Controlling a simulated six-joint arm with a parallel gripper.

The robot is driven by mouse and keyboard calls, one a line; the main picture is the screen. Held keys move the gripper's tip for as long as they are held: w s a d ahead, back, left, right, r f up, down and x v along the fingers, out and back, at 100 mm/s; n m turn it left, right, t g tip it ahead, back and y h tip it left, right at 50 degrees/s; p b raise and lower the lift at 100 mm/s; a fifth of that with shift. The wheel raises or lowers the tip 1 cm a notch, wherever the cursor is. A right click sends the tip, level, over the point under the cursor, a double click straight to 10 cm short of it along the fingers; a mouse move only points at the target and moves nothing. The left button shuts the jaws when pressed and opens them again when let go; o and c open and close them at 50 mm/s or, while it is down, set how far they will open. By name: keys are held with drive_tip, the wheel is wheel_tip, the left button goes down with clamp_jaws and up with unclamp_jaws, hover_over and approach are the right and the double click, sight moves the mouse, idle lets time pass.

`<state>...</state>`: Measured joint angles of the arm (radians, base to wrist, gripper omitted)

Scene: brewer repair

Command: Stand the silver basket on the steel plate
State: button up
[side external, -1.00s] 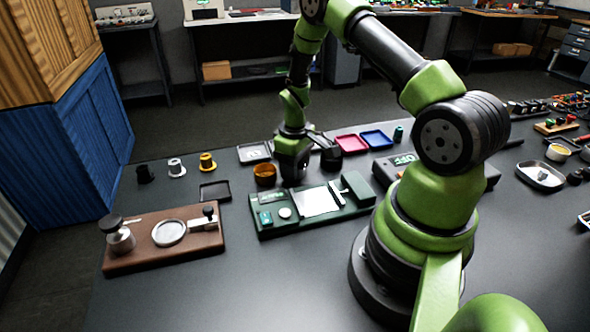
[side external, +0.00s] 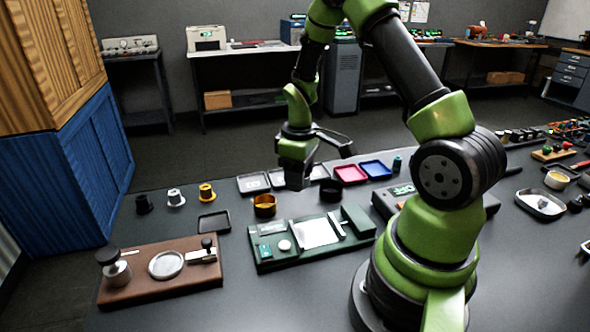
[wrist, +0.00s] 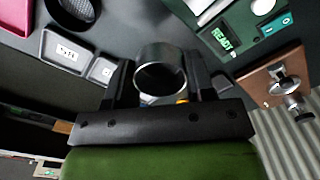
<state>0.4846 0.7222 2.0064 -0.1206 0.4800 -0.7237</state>
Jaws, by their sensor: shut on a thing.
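The silver basket (wrist: 160,72), a shiny round metal ring, is between the two fingers of my gripper (wrist: 162,85) in the wrist view. The fingers are shut on its sides, and its open mouth faces the camera. In the side view my gripper (side external: 296,182) is above the table behind the green fixture, and the basket cannot be made out clearly there. The pale, square steel plate (side external: 316,232) lies on the green fixture (side external: 272,228), in front of and below my gripper. Nothing stands on the plate.
A brown board (side external: 130,283) with a tamper lies at front left.

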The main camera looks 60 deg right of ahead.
sight(315, 232)
drive_tip(key=s+a+n, duration=0.1)
drive_tip(key=s, duration=0.1)
drive_tip(key=s+a+f+n, duration=0.1)
drive_tip(key=s+a, duration=0.1)
drive_tip(key=s+a+n, duration=0.1)
drive_tip(key=s, duration=0.1)
drive_tip(key=shift+a+f+n, duration=0.35)
drive_tip(key=shift+a+n, duration=0.05)
drive_tip(key=shift+s+f, duration=0.15)
drive_tip(key=shift+f, duration=1.95)
drive_tip(key=shift+f, duration=0.55)
idle(0.4)
drive_tip(key=o, duration=1.4)
drive_tip(key=shift+r, duration=0.1)
drive_tip(key=shift+r, duration=3.4)
